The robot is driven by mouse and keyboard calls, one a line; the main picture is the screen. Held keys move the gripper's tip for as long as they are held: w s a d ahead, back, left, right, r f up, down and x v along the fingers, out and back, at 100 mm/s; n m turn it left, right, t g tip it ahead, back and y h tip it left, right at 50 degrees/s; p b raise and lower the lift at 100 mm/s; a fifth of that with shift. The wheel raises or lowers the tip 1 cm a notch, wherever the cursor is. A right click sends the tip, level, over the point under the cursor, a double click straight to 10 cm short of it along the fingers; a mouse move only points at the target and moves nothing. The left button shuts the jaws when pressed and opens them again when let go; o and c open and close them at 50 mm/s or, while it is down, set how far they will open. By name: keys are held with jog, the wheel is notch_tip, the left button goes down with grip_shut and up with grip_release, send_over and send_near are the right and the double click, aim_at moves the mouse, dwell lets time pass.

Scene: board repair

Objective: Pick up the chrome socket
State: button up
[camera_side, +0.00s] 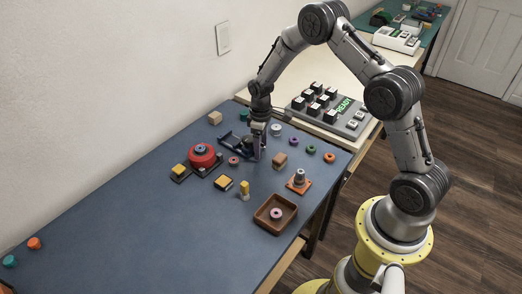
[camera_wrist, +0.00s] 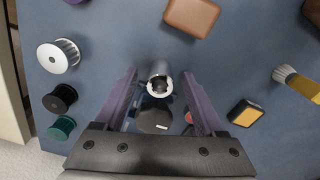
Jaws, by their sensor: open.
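The chrome socket (camera_wrist: 160,69) shows in the wrist view as a short shiny cylinder with a dark round opening. My gripper (camera_wrist: 159,74) is open, with one finger on each side of the socket and a visible gap at both sides. A dark rounded piece (camera_wrist: 154,120) shows just below the socket, between the fingers; whether they touch I cannot tell. In the side view my gripper (camera_side: 257,153) is low over the blue mat, and I cannot make out the socket there.
A brown block (camera_wrist: 192,16) lies ahead of the fingers. A yellow-topped block (camera_wrist: 244,112) and a brush (camera_wrist: 297,83) lie to the right. A white ribbed pulley (camera_wrist: 58,56) and a black one (camera_wrist: 60,98) are left. The brown tray (camera_side: 263,221) stands nearer the mat's front edge.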

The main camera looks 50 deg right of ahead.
jog(key=shift+c, duration=0.4)
grip_shut()
jog(key=shift+r, duration=0.1)
jog(key=shift+r, duration=0.4)
notch_tip(320, 180, up, 2)
jog(key=shift+w+r, duration=0.1)
jog(key=shift+r, duration=0.1)
jog(key=s+a+r, duration=0.3)
jog(key=s+r, duration=0.6)
jog(key=s, duration=0.4)
jog(key=shift+s+r, duration=0.3)
jog(key=shift+s, duration=0.1)
jog(key=shift+a, duration=0.1)
